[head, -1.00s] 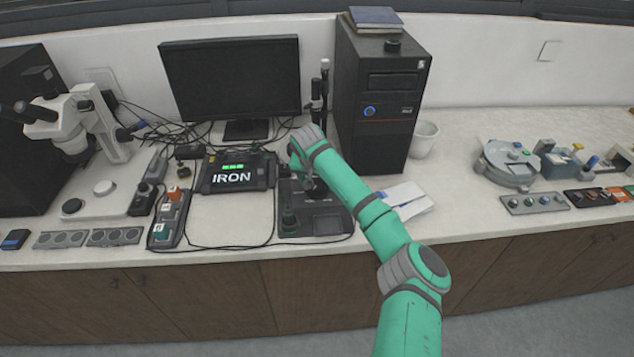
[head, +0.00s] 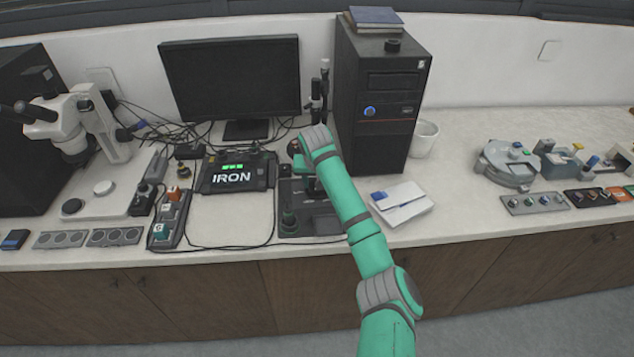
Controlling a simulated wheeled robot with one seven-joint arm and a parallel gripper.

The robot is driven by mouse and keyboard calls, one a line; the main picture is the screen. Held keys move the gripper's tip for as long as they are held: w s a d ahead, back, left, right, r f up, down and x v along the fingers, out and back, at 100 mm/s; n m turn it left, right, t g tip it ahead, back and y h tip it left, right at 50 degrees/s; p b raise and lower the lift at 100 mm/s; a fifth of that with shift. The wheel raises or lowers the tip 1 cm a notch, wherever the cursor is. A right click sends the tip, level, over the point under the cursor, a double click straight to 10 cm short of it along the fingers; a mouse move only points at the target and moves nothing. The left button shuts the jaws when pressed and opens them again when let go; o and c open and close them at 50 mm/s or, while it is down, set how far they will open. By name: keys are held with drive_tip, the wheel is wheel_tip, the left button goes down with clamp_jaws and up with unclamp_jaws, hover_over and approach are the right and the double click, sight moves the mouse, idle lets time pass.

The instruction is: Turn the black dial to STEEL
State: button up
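A display box (head: 237,174) left of my arm reads IRON in white letters, with small green lights above. Right of it, on the bench, stands a dark press unit (head: 318,226) with an upright column behind my arm. A dark round knob (head: 289,219) sits at the left of its base; it looks like the black dial, but its markings are too small to read. My gripper (head: 304,166) is above and behind this knob, over the rear of the unit, apart from the knob. My wrist largely hides the fingers, so whether they are open or shut does not show.
A monitor (head: 230,80) and a black computer tower (head: 380,105) stand behind. A cable crosses the bench in front of the display box.

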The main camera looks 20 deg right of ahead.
drive_tip(key=n, duration=0.2)
drive_tip(key=n+y, duration=0.1)
drive_tip(key=n, duration=0.1)
drive_tip(key=shift+d+n+t+y, duration=0.15)
drive_tip(key=shift+n+t+y, duration=0.15)
drive_tip(key=n+y, duration=0.1)
drive_tip(key=n, duration=0.3)
drive_tip(key=shift+r+n+y, duration=0.1)
drive_tip(key=shift+n+y, duration=0.3)
drive_tip(key=shift+d, duration=0.1)
drive_tip(key=o, duration=1.1)
drive_tip(key=shift+c, duration=0.2)
drive_tip(key=v, duration=1)
drive_tip(key=shift+r, duration=0.4)
drive_tip(key=shift+d, duration=0.1)
